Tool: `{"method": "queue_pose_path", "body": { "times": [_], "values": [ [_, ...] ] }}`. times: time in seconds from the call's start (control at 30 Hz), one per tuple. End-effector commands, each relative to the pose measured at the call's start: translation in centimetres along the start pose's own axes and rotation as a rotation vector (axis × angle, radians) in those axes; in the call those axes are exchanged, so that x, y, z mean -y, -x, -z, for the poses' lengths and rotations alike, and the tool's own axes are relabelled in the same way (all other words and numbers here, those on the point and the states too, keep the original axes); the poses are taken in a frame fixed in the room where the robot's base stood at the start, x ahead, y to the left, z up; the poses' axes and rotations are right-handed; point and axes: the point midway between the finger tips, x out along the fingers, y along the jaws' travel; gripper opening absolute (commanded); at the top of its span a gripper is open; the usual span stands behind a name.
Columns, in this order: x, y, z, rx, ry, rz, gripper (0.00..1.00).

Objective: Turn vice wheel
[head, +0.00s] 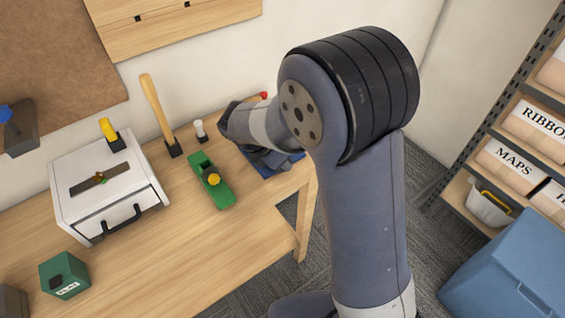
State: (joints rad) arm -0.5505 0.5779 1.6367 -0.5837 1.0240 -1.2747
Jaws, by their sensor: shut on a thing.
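The blue vice (264,172) sits at the right end of the wooden workbench, by its front corner. Only part of its blue body shows beneath my wrist and forearm. The wheel is hidden behind my arm. My gripper (270,158) is down at the vice, mostly covered by my own wrist. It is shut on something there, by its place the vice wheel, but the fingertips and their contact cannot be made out.
A green hand plane (212,182) lies left of the vice. A white drawer box (105,187) and a green box (64,276) stand further left. Shelves (520,150) and a blue bin (510,270) are at right.

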Motion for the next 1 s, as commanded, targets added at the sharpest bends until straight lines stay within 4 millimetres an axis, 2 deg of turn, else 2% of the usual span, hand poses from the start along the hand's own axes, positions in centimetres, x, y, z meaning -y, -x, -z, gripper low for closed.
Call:
{"method": "queue_pose_path", "body": {
  "times": [0.4,0.93,0.97,1.0],
  "values": [
    [-0.04,-0.01,0.36,0.187,-0.005,0.000,0.00],
    [-0.02,0.07,0.32,0.209,-0.007,0.001,0.00],
    [-0.02,0.07,0.32,0.209,-0.007,0.001,0.19],
    [-0.02,0.06,0.32,0.209,-0.007,0.001,0.22]
  ]
}}
